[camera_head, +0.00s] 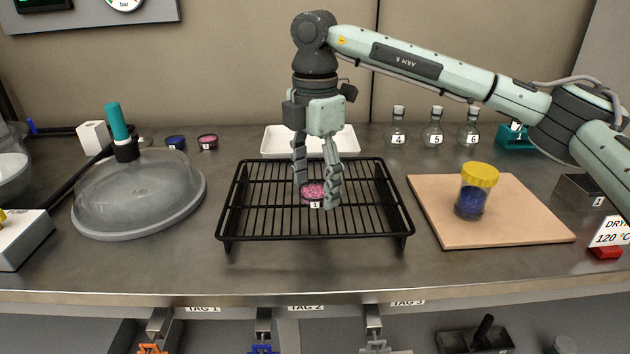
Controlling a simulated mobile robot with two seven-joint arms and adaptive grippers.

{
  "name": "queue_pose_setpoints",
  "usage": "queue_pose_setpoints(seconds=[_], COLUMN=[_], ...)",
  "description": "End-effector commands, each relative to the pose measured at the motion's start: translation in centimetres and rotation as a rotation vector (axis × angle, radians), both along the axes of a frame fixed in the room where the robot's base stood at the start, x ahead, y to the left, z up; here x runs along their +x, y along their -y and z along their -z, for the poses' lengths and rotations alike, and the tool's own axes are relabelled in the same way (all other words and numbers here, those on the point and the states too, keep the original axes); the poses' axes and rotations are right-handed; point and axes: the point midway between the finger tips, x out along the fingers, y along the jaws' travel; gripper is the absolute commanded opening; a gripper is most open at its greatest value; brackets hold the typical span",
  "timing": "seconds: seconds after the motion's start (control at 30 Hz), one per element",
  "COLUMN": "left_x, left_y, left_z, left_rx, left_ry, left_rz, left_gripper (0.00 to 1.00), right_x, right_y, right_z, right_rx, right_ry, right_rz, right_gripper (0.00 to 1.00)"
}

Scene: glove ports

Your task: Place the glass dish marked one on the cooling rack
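The glass dish marked one (313,193) is small and round, with pink contents and a white label reading 1. It is level, at the middle of the black wire cooling rack (268,223). My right gripper (317,192) points straight down over the rack. Its fingers stand on both sides of the dish and appear to be shut on it. Whether the dish's underside touches the wires cannot be told from this view. My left gripper is not in view.
A clear dome with a teal handle (117,121) stands left of the rack. A wooden board (520,225) with a yellow-lidded jar (475,190) is on the right. A white tray (275,141) lies behind the rack. Two small dishes (207,142) and several flasks (397,131) stand farther back.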

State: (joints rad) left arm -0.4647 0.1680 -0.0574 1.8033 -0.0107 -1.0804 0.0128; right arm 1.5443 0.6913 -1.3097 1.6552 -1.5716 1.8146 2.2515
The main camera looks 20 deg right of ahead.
Motion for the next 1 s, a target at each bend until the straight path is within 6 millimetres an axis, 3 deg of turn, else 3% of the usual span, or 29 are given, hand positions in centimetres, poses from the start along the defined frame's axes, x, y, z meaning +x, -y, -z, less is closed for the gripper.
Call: queue_pose_setpoints(seconds=[0.33, 0.8, 1.0], left_x=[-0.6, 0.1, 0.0], left_y=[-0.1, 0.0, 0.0], left_z=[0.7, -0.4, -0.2], left_rx=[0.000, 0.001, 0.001], left_ry=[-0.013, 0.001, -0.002], left_rz=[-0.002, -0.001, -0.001], left_gripper=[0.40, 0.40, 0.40], right_x=[0.1, 0.1, 0.0], right_y=[0.0, 0.0, 0.0], right_z=[-1.1, -10.5, -12.1], right_rx=[0.001, 0.001, 0.000], right_ry=[0.002, 0.003, 0.001], right_rz=[0.000, 0.001, 0.000], right_gripper=[0.66, 0.66, 0.66])
